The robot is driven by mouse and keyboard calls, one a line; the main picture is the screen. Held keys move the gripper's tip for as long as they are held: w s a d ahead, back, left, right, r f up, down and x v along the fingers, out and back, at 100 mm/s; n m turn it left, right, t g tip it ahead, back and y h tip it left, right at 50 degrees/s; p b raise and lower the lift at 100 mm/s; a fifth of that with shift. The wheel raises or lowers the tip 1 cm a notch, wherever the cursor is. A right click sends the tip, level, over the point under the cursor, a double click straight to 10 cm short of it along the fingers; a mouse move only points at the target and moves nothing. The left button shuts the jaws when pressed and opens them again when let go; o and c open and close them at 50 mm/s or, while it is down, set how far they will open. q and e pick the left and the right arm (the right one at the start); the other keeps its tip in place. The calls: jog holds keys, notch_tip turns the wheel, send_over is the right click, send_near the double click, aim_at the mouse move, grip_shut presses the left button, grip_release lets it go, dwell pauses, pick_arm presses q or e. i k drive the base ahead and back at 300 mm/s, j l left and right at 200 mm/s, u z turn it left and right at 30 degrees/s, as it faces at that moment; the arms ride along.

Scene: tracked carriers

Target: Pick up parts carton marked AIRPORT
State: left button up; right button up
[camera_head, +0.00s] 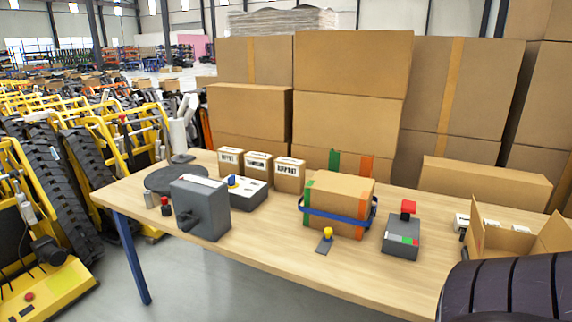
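Three small brown parts cartons with white labels stand in a row near the back of the table (270,245). The label of the right one (289,178) appears to read AIRPORT. The middle carton (258,170) and the left carton (231,164) have labels too small to read surely. All three stand upright, with their lower parts partly hidden by the things in front. Neither of my grippers is in view.
A grey box (202,208) and a white-topped control box (240,192) stand in front of the cartons. A blue-strapped box (338,203) stands right of them, then a red-topped device (402,235). Large boxes (345,120) stack behind. The table's front edge is mostly clear.

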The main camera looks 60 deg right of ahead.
aim_at(288, 173)
jog(key=z, duration=1.55)
